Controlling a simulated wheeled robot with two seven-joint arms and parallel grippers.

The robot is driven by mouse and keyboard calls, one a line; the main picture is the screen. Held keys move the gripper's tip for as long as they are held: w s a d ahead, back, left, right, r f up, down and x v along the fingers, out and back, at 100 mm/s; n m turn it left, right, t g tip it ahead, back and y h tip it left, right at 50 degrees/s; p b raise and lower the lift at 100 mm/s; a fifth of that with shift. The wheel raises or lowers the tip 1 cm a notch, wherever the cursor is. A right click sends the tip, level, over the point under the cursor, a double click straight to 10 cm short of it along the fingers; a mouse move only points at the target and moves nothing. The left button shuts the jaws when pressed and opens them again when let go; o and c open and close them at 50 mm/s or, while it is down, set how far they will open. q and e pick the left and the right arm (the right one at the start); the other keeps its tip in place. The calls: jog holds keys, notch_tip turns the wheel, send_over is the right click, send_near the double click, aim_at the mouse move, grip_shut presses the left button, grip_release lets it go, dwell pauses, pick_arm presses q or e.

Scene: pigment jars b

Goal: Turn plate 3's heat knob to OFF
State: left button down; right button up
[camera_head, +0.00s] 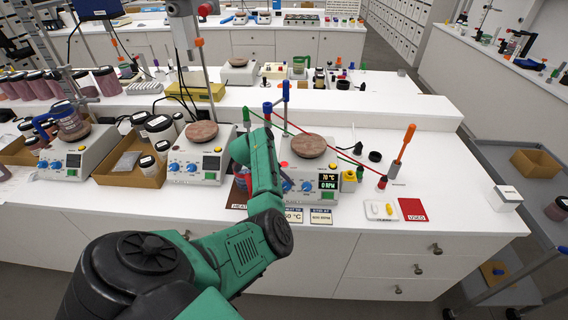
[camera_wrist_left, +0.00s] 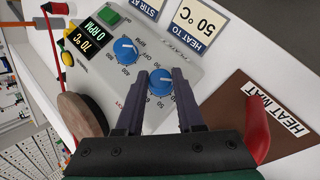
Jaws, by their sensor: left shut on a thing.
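Plate 3 (camera_head: 325,165) is the white hotplate with a round brown top (camera_head: 308,146). Its display (camera_head: 328,181) reads 70 °C and 0 RPM, and shows upside down in the left wrist view (camera_wrist_left: 90,40). My left gripper (camera_wrist_left: 166,78) is shut on the blue heat knob (camera_wrist_left: 160,84), one finger on each side. The fingers hide part of the knob and its scale. The second blue knob (camera_wrist_left: 125,51), marked RPM, stands free beside it. In the head view my green left arm covers the gripper. My right gripper is not in view.
Cards reading HEAT TO 50 °C (camera_wrist_left: 203,22) and STIR AT lie in front of the plate. A brown heat mat (camera_wrist_left: 270,110) lies beside it, with a red object (camera_wrist_left: 258,128) near my gripper. Another hotplate (camera_head: 198,162) stands left. A red line crosses behind plate 3.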

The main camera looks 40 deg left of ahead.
pick_arm(q)
jog(key=shift+s+d+f, duration=0.15)
jog(key=shift+d+f, duration=0.05)
jog(key=shift+f, duration=0.05)
jog(key=c, duration=0.5)
grip_release()
jog(key=shift+a, duration=0.1)
jog(key=shift+a+r, duration=0.1)
jog(key=shift+r, duration=0.05)
jog(key=v, duration=1.4)
jog(key=shift+r, duration=0.1)
jog(key=shift+a, duration=0.1)
